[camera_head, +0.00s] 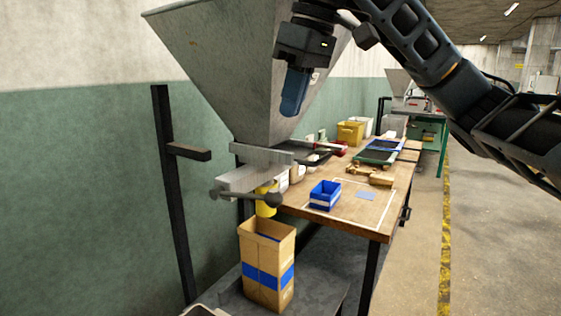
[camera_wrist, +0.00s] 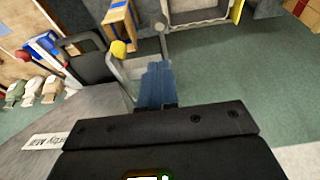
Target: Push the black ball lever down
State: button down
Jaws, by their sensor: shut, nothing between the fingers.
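My gripper (camera_head: 290,108) has blue fingers pressed together and holds nothing. In the head view it hangs in front of the hopper's right side, well above the ball in the picture and not touching it. The closed fingers (camera_wrist: 155,72) also show in the wrist view, apart from the ball.
A cardboard box (camera_head: 267,253) with a blue band stands below the outlet, near a yellow cylinder (camera_head: 266,205). A wooden table (camera_head: 365,212) holding a blue bin (camera_head: 325,194) stands to the right. A black post (camera_head: 172,190) stands at left.

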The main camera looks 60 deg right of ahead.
send_over(274, 190)
jog(key=s, duration=0.1)
notch_tip(274, 190, down, 12)
jog(key=shift+r, duration=0.1)
jog(key=shift+f, duration=0.9)
